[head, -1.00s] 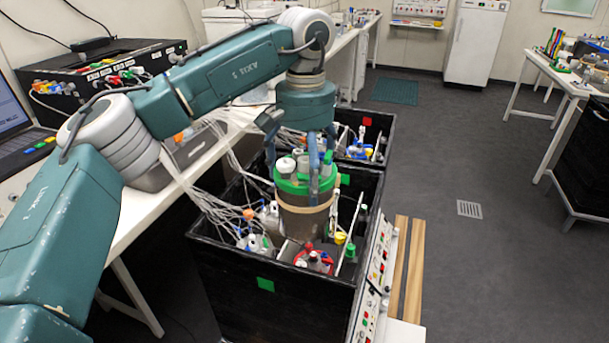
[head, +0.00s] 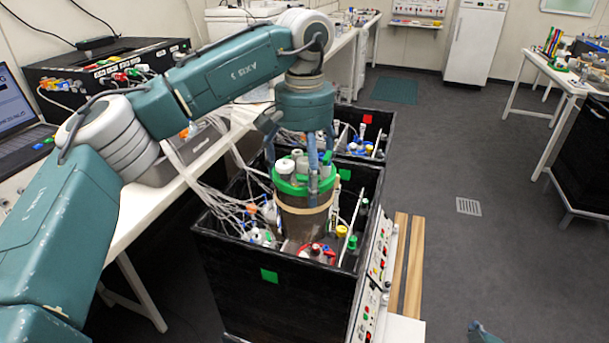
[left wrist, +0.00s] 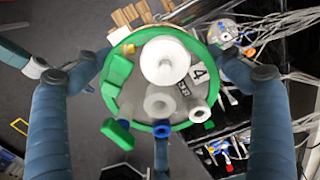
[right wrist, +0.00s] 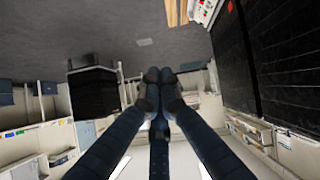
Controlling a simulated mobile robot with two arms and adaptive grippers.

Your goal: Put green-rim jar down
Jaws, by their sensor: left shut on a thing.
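My left gripper (head: 318,185) is shut on the green-rim jar (head: 304,214), its fingers around the rim. The jar has a green lid ring, white caps and a tan band, and hangs upright over the near black box (head: 235,290). Its lower part is inside the box walls; I cannot tell whether it touches the floor. The left wrist view shows the jar's lid (left wrist: 130,105) from above, between the fingers. A red-rim jar (head: 318,252) stands in the box in front of it. My right gripper (right wrist: 158,78) is shut and empty; a bit of it shows at the head view's lower edge.
Tubes and cables (head: 215,200) run from the white bench into the box's left side. A second black box (head: 385,125) with a red mark stands behind. A control panel (head: 378,265) is on the near box's right side.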

